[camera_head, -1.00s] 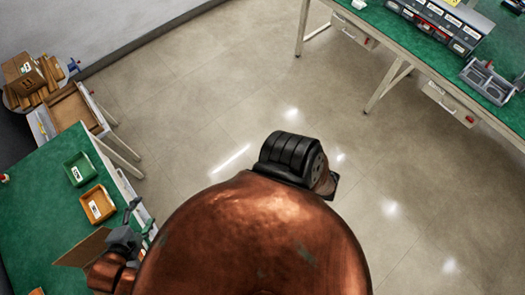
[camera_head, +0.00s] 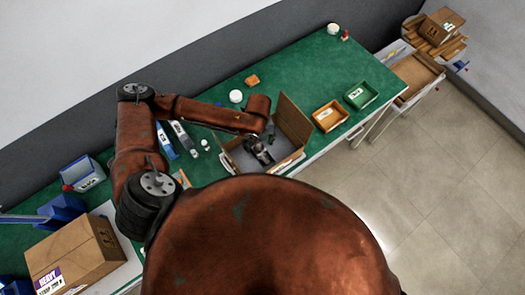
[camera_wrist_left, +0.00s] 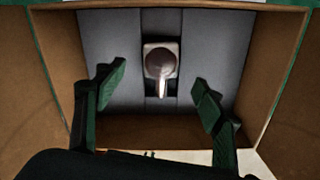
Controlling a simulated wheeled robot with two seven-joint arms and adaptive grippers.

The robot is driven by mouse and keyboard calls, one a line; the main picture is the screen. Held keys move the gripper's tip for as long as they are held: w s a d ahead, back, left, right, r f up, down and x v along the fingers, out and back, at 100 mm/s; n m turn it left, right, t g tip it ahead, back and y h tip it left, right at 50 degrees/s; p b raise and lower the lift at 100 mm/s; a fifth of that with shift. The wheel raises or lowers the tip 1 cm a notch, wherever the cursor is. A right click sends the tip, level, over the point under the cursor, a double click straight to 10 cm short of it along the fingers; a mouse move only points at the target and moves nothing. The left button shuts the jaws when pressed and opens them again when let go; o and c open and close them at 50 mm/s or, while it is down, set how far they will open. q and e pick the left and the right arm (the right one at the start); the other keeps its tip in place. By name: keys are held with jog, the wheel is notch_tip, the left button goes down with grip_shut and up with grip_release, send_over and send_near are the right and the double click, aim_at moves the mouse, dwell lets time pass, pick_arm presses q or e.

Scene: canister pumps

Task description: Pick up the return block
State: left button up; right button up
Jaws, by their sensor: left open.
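My left gripper (camera_head: 262,153) is open and reaches down over the open cardboard box (camera_head: 293,122) on the green bench. In the left wrist view, its two dark fingers (camera_wrist_left: 160,78) stand wide apart with nothing held between them. A rounded, pale pinkish-grey piece with a spout (camera_wrist_left: 160,62) sits in a slot of the grey insert (camera_wrist_left: 104,45) in the box, beyond and between the fingertips. A small orange block (camera_head: 252,80) lies on the bench behind the box. I cannot tell which piece is the return block. My right gripper is not in view.
An orange bin (camera_head: 329,115) and a green bin (camera_head: 361,95) stand right of the box. A white round lid-like thing (camera_head: 236,96) lies behind it. A closed carton (camera_head: 75,255) stands at the lower left. The box walls surround the gripper closely.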

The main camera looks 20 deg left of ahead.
aim_at(259, 148)
pick_arm(q)
notch_tip(259, 148, down, 5)
jog(key=shift+w+a+f, duration=0.15)
jog(key=c, duration=1.7)
jog(key=shift+o, duration=0.2)
